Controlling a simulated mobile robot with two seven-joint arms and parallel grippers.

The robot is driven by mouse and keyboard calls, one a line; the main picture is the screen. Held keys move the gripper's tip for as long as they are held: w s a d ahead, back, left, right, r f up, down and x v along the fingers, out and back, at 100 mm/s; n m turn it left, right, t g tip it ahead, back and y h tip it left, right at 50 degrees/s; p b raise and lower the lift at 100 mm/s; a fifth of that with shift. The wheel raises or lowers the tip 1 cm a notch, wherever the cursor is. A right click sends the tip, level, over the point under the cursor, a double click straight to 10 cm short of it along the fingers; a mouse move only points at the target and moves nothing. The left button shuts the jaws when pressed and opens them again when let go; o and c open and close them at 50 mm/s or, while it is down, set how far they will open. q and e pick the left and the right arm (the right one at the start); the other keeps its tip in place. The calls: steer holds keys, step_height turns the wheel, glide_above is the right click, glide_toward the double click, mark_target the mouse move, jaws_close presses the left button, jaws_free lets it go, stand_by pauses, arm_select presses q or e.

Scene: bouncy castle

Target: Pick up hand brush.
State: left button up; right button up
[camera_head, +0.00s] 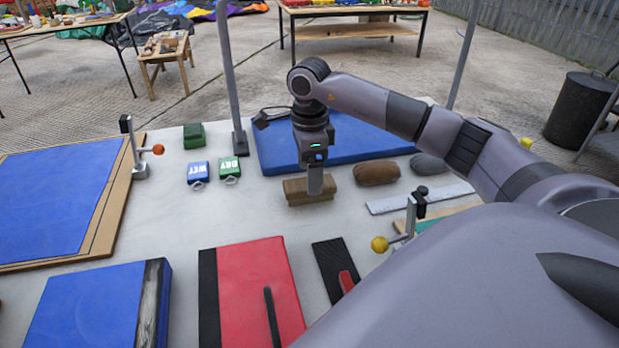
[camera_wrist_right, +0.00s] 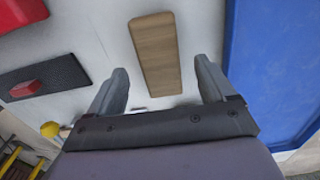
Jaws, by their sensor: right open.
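The hand brush, seen as a long block with a light wooden top (camera_head: 296,192), lies on the pale table near the middle in the head view. In the right wrist view its wooden back (camera_wrist_right: 155,45) shows from above, long and slightly tilted. My right gripper (camera_head: 316,188) points down over the brush and hides part of it. In the right wrist view its two fingers (camera_wrist_right: 161,70) stand wide apart, one to each side of the brush's near part, with nothing gripped. How high the fingertips are above the table is hard to tell. My left gripper is not in view.
A blue pad (camera_head: 350,145) lies behind the brush. A brown rounded object (camera_head: 377,173) and a ruler-like strip (camera_head: 415,198) lie to its right. A black board with a red block (camera_head: 337,272) and a red panel (camera_head: 255,270) lie in front. Bare table shows left of it.

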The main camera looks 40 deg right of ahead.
steer(key=shift+f, duration=1.55)
steer(key=c, duration=1.2)
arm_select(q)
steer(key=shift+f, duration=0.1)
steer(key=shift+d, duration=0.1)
arm_select(e)
steer(key=shift+r, duration=0.15)
steer(key=shift+r, duration=0.55)
arm_select(q)
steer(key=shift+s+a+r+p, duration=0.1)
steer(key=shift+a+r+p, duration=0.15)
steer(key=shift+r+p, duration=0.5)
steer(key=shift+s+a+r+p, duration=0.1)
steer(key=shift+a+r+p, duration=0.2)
steer(key=shift+p, duration=0.8)
arm_select(e)
step_height(320, 180, up, 19)
steer(key=shift+f, duration=0.15)
